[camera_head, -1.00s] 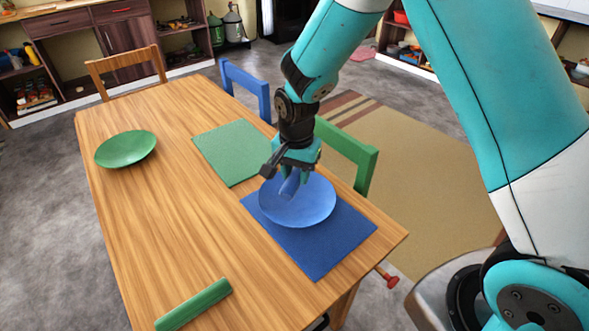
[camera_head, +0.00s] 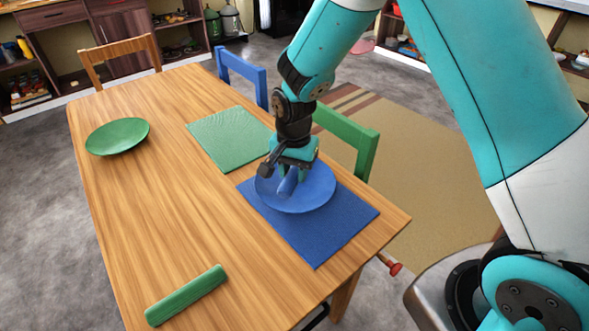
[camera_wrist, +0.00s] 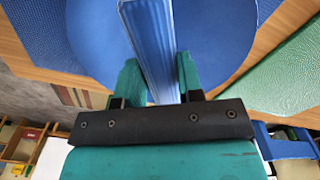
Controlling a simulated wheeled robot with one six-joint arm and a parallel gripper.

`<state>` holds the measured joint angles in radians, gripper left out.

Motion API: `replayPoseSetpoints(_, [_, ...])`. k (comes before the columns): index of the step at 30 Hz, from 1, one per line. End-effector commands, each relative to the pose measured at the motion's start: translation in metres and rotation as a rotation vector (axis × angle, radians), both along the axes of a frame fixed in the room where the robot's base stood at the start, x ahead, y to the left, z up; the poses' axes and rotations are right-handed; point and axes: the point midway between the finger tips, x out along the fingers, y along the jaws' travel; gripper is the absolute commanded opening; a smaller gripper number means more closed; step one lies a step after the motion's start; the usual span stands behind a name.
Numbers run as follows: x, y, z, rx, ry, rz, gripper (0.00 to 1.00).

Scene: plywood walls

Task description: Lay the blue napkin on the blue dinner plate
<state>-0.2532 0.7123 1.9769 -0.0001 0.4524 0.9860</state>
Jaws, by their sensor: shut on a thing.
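The blue dinner plate (camera_head: 312,199) lies on a blue placemat (camera_head: 322,238) near the table's right edge. My gripper (camera_head: 291,182) is low over the plate. It is shut on the blue napkin (camera_head: 287,186), a rolled or folded strip. In the wrist view the napkin (camera_wrist: 150,45) runs between the two green fingers (camera_wrist: 160,82), with the plate (camera_wrist: 215,40) behind it. Whether the napkin touches the plate is hard to tell.
A green placemat (camera_head: 229,139) lies beyond the blue one. A green plate (camera_head: 117,136) sits far left, and a green rolled napkin (camera_head: 186,296) lies at the near end of the wooden table (camera_head: 175,200). Blue (camera_head: 243,72) and green (camera_head: 350,140) chairs stand along the right edge.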

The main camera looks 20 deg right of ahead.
Motion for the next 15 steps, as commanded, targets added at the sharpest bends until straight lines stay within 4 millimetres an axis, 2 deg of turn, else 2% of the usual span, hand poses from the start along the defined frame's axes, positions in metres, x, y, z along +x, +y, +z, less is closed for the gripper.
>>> replayPoseSetpoints(15, [0.000, 0.000, -0.016, 0.000, 0.000, 0.000, 0.12])
